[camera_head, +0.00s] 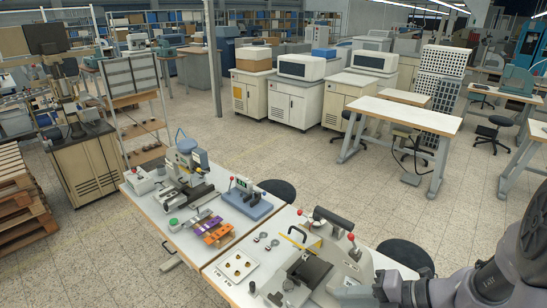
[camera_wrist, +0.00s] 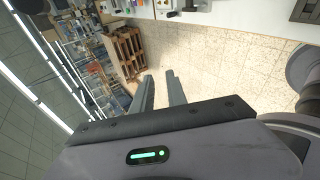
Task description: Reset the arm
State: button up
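My arm (camera_head: 490,278) comes in at the lower right of the head view, beside the right end of the worktable (camera_head: 212,274). In the wrist view my gripper (camera_wrist: 159,76) has its two grey fingers apart, with a clear gap and nothing between them. The fingers point out over the tiled floor, away from the table items. In the head view the fingers cannot be made out.
The table bears a foil stamping press (camera_head: 186,165), a blue-based device (camera_head: 246,200), orange and purple pieces (camera_head: 214,230), a white plate with brass parts (camera_head: 237,266) and a red-knobbed press (camera_head: 322,250). Two dark stools stand close behind. Wooden pallets (camera_head: 22,200) are at left.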

jog(key=s+a+f+m+h+b, duration=0.3)
jog(key=s+m+b, duration=0.4)
jog(key=m, duration=1)
jog(key=s+a+f+m+h+b, duration=0.3)
jog(key=s+m+b, duration=0.5)
jog(key=m+b, duration=0.5)
jog(key=f+m+h, duration=0.1)
jog(key=m+h, duration=0.1)
jog(key=m, duration=0.2)
jog(key=shift+f+t, duration=0.3)
jog(key=shift+t, duration=0.1)
jog(key=shift+o, duration=0.2)
jog(key=shift+s+m+b, duration=0.1)
jog(key=shift+m+b, duration=0.2)
